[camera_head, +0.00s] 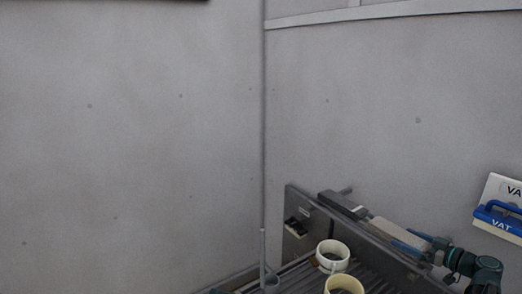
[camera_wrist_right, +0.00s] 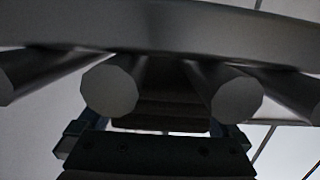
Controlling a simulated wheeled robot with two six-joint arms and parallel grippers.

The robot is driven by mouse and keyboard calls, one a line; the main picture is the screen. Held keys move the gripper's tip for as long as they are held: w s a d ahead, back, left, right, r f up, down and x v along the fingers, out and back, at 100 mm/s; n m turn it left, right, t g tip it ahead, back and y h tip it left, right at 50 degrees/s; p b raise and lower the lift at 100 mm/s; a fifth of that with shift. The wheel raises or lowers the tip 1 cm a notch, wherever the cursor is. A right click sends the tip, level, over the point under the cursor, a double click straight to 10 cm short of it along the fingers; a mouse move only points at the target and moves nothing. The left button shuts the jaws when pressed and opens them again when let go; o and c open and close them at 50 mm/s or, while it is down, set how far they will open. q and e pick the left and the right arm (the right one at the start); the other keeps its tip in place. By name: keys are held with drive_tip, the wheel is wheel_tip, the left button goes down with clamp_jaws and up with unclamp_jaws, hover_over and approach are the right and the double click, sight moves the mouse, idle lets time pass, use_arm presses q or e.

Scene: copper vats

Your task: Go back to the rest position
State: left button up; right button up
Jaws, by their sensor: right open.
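My right arm comes in from the lower right in the head view, with teal joints and a pale link. It lies along the upper edge of a grey metal rack. My right gripper (camera_head: 343,204) is the dark end of this arm; its fingertips are too small to make out there. In the right wrist view my right gripper (camera_wrist_right: 150,122) has its two fingers apart, with nothing seen held between them. Round grey bar ends and a grey cross rail stand close in front and hide part of it. My left gripper is not in view.
The grey rack (camera_head: 296,204) with parallel bars fills the lower right. Two cream rings (camera_head: 332,256) (camera_head: 344,285) sit on it. A thin grey upright rod (camera_head: 263,248) stands at its left. A blue VAT sign (camera_head: 498,222) is at right. Bare walls fill the background.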

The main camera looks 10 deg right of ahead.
drive_tip(key=shift+w+a+f, duration=0.2)
drive_tip(key=shift+w, duration=0.2)
drive_tip(key=shift+r, duration=0.1)
